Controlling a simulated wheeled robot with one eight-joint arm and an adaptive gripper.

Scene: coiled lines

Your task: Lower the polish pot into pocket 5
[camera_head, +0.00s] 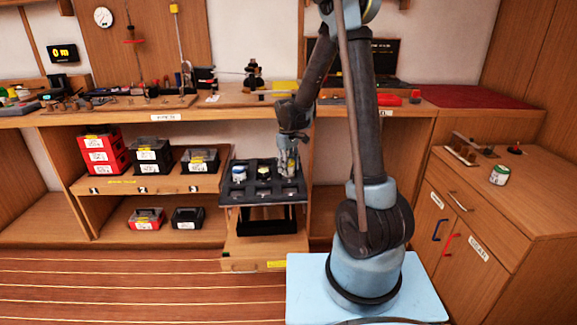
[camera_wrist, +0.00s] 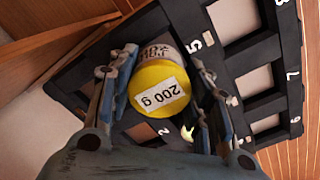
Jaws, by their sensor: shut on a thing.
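The polish pot (camera_wrist: 145,82), grey with a yellow lid marked "200 g", sits between the fingers of my gripper (camera_wrist: 160,95), which is shut on it. In the head view my gripper (camera_head: 288,165) is over the right part of the black pocket tray (camera_head: 232,200). In the wrist view the number 5 (camera_wrist: 195,43) shows on the tray just beside the pot. The pot and fingers hide the pocket there, so I cannot tell how deep the pot is. Empty pockets show near the numbers 7 and 6 in the wrist view.
Two small items, one with a pale yellow top (camera_head: 263,172), stand in the tray's other pockets. Shelves with red and black cases (camera_head: 152,156) are to the left. A cluttered worktop (camera_head: 150,107) runs above.

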